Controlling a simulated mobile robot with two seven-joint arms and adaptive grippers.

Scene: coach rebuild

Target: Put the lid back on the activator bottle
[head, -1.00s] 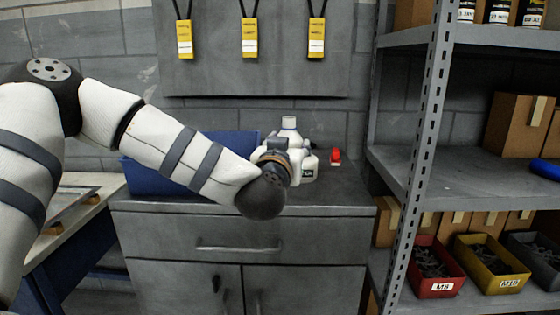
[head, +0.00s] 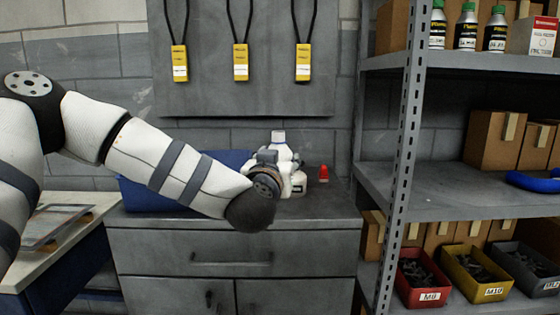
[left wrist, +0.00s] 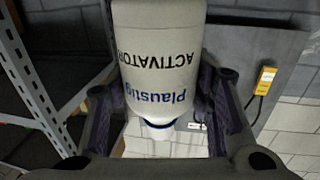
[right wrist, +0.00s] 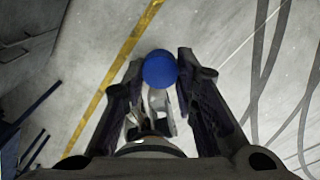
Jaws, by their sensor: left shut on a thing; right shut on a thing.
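The white activator bottle (head: 298,186) stands upright on the grey cabinet top, partly hidden by my left arm. Its neck has a blue ring and a white top. In the left wrist view the bottle (left wrist: 160,60) appears neck down, with its label readable upside down. My left gripper (left wrist: 160,95) is shut around it, one finger on each side; in the head view the gripper (head: 275,165) is half hidden by my wrist. My right gripper (right wrist: 160,72) is shut on a round blue lid (right wrist: 160,69) at its fingertips, above the floor. The right gripper is outside the head view.
A blue bin (head: 150,194) stands behind my left arm on the cabinet (head: 230,237). A small red object (head: 323,174) stands to the right of the bottle. Grey shelving (head: 400,165) with boxes and bins rises at the right. A workbench (head: 62,240) is at the left.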

